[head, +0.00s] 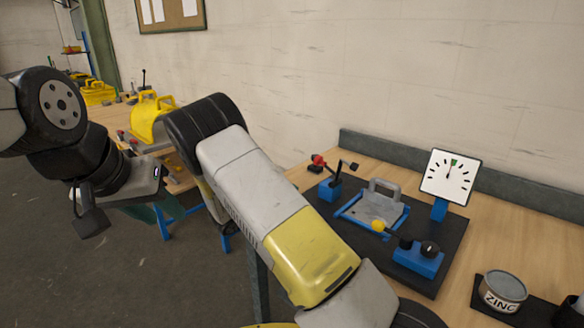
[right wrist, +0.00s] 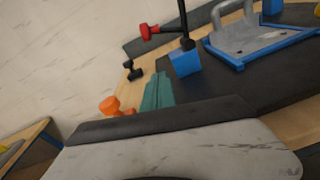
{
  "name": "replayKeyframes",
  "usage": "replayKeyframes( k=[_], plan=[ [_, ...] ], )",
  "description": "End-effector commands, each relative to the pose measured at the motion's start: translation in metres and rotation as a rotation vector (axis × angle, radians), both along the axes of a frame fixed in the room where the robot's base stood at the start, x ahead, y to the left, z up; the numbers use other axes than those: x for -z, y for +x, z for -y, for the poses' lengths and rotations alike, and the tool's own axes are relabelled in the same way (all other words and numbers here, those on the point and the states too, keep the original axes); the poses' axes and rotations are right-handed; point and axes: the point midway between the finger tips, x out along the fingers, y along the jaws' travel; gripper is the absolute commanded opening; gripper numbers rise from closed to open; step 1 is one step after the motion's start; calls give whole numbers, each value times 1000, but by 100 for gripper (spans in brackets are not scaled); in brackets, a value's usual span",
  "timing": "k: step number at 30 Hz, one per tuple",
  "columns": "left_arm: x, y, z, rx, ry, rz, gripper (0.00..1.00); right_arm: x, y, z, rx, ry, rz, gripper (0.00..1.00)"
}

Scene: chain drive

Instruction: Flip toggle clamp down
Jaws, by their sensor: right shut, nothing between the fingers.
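The toggle clamp on the left of the fixture has a blue base (head: 330,188), an upright black lever and a red tip (head: 318,160) pointing left. It also shows in the right wrist view, with its red part (right wrist: 148,32) raised. A second clamp (head: 418,260) on the right has a yellow tip (head: 378,226) low by the grey plate (head: 376,210). My left gripper (head: 122,208) is open and empty, far left of the fixture. My right gripper is hidden behind my right arm in the head view. Its grey body (right wrist: 180,150) fills the bottom of the wrist view, shut, left of the clamp.
The fixture stands on a dark mat (head: 440,270) on a wooden bench. A gauge (head: 449,177) stands behind it. A zinc can (head: 502,291) is front right.

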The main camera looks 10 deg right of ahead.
Motion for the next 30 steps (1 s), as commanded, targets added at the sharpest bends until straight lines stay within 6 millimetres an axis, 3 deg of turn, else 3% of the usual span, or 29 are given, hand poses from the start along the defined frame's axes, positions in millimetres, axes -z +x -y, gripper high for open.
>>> replayKeyframes(
  k=[6, 17, 30],
  plan=[
    [0, 0, 0, 0, 0, 0, 36, 4, 6, -9, -39, -45, -5, 0],
    [0, 0, 0, 0, 0, 0, 36, 5, 9, -5, -36, -43, -5, 0],
    [0, 0, 0, 0, 0, 0, 36, 10, 59, 60, -33, -41, -5, 0]
  ],
)
